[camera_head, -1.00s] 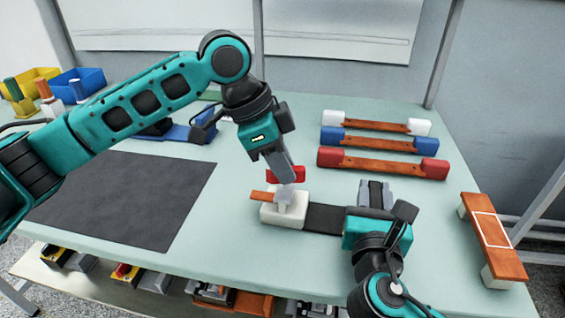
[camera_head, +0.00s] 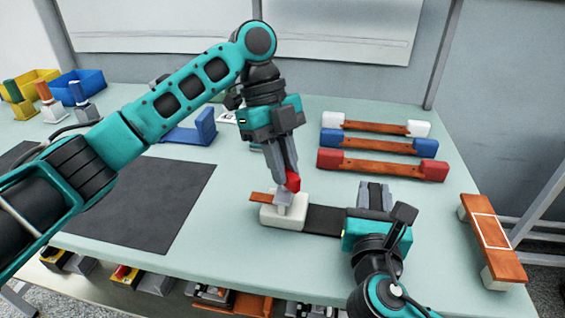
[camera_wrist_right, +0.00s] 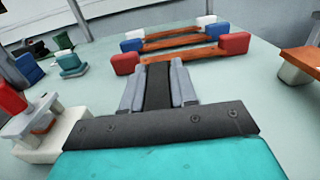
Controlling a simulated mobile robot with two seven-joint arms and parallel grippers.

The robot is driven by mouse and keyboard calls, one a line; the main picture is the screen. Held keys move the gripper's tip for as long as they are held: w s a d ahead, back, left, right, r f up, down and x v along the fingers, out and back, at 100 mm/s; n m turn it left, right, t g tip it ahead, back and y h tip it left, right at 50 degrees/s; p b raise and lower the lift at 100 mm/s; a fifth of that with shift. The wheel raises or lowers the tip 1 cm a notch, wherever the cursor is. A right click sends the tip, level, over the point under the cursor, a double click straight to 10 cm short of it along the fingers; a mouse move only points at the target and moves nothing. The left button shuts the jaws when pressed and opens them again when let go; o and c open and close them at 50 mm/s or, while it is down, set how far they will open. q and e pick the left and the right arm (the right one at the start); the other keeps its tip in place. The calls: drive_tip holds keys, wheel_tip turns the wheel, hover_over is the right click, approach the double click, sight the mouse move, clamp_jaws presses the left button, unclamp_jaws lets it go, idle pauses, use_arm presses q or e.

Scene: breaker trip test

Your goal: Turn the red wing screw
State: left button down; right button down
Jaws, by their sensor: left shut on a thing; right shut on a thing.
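The red wing screw (camera_head: 292,183) stands upright on a grey post (camera_head: 284,197) over a white block (camera_head: 283,218). An orange strip (camera_head: 260,197) sticks out to the left of the post. My left gripper (camera_head: 286,178) comes down from above and is shut on the red wing, hiding part of it. In the right wrist view the red screw (camera_wrist_right: 10,100) shows at the left edge. My right gripper (camera_wrist_right: 157,80) is shut on a dark bar (camera_wrist_right: 157,88). A dark strip (camera_head: 322,219) runs from the white block towards this gripper; whether it joins the bar is hidden.
Orange bars with white, blue and red (camera_head: 380,165) ends lie at the back right. An orange bench-like piece (camera_head: 492,240) stands at the right edge. A dark mat (camera_head: 140,200) lies left. A blue holder (camera_head: 195,130) and bins (camera_head: 78,85) are behind.

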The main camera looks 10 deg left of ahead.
use_arm(q)
drive_tip(key=m+y, duration=0.1)
drive_tip(key=m, duration=0.1)
drive_tip(key=m+g, duration=0.1)
drive_tip(key=m, duration=0.2)
drive_tip(key=shift+w+f+y, duration=0.1)
drive_tip(key=shift+f+y, duration=0.1)
drive_tip(key=shift+y, duration=0.2)
use_arm(e)
drive_tip(key=shift+r, duration=0.1)
use_arm(q)
drive_tip(key=shift+d+m+y, duration=0.15)
drive_tip(key=shift+m+y, duration=0.65)
drive_tip(key=shift+m, duration=1.6)
drive_tip(key=c, duration=1.1)
unclamp_jaws()
drive_tip(key=shift+w+g, duration=0.1)
drive_tip(key=shift+g, duration=0.2)
drive_tip(key=shift+r, duration=0.1)
drive_tip(key=shift+v, duration=6)
drive_tip(key=shift+d, duration=0.15)
